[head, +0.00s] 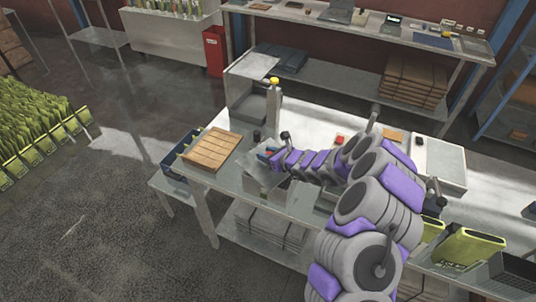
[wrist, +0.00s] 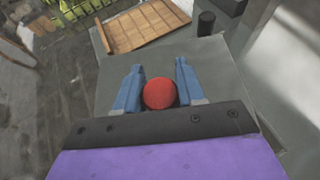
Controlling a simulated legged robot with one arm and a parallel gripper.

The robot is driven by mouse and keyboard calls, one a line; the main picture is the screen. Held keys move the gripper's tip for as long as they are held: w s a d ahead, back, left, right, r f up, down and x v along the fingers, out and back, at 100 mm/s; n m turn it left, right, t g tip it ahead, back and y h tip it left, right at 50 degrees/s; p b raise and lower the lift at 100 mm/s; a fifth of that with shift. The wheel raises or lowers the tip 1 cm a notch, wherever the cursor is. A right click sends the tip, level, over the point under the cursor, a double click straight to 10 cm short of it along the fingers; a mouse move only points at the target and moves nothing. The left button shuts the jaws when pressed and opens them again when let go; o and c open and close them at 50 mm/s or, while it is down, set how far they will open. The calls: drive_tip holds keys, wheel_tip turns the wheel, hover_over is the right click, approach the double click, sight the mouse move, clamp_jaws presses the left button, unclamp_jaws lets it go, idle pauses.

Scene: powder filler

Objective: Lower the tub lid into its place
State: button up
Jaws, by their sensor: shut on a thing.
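My gripper (wrist: 160,85) has its two blue fingers on either side of a round red knob (wrist: 160,94) and is shut on it. A flat grey plate (wrist: 205,58), which looks like the tub lid, spreads out under the fingers. In the head view my gripper (head: 266,155) is over a grey box-like shape (head: 262,183) at the front of the workbench, which may be the tub. My arm and gripper hide much of it. I cannot tell whether the lid touches the tub or is held above it.
A wooden slatted board (head: 211,149) lies left of the gripper; it also shows in the wrist view (wrist: 143,25). A small dark cylinder (wrist: 206,23) stands beyond the plate. A clear-walled unit (head: 246,90) with a yellow-topped post (head: 274,98) stands behind. Green bags (head: 468,247) lie at right.

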drive_tip(key=shift+d+r, duration=0.2)
drive_tip(key=shift+d, duration=1.15)
drive_tip(key=shift+a+f+b, duration=0.2)
drive_tip(key=shift+a, duration=0.5)
drive_tip(key=shift+a+f+b, duration=0.2)
drive_tip(key=shift+a, duration=0.45)
drive_tip(key=shift+d+b, duration=0.3)
drive_tip(key=shift+d, duration=0.5)
drive_tip(key=shift+s+a+f, duration=0.15)
drive_tip(key=shift+a+f, duration=0.1)
drive_tip(key=shift+a, duration=0.4)
drive_tip(key=o, duration=1.3)
drive_tip(key=shift+d, duration=0.2)
drive_tip(key=shift+c, duration=0.2)
drive_tip(key=shift+d, duration=0.1)
